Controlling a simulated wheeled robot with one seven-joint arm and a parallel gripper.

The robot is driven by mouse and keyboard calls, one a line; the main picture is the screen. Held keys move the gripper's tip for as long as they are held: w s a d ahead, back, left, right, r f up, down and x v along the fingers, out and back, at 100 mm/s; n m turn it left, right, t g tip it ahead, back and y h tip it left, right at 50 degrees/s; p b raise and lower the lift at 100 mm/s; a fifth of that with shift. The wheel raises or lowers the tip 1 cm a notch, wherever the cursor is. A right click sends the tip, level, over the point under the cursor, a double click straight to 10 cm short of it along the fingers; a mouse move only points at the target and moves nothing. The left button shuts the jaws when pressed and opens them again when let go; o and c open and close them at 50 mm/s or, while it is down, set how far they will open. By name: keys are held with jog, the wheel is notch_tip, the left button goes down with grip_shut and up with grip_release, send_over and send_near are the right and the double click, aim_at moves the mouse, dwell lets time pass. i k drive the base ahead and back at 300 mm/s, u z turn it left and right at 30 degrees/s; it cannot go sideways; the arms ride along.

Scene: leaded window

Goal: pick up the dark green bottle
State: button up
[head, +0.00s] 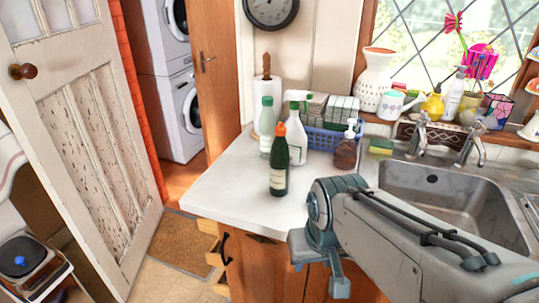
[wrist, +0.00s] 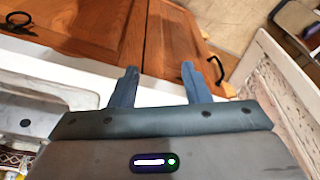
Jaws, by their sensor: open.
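The dark green bottle (head: 279,166) with an orange cap stands upright on the white counter (head: 226,186), near its front edge, in the head view. It has a pale label. My gripper (head: 337,277) is in front of the counter edge, lower and to the right of the bottle, and apart from it. In the wrist view, my gripper (wrist: 158,78) shows two blue-grey fingers spread apart with nothing between them. The bottle is not in the wrist view, which shows wooden cabinet doors (wrist: 101,31) and the white counter edge.
Behind the bottle stand a white spray bottle (head: 294,135), a pale bottle with a green cap (head: 267,127) and a blue basket (head: 326,137). A brown soap dispenser (head: 345,152) is to the right, beside the sink (head: 452,200). The counter left of the bottle is clear.

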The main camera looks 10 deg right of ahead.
aim_at(280, 157)
jog(key=z, duration=0.4)
jog(key=k, duration=1)
jog(key=z, duration=1.05)
jog(key=i, duration=1.45)
jog(key=u, duration=0.45)
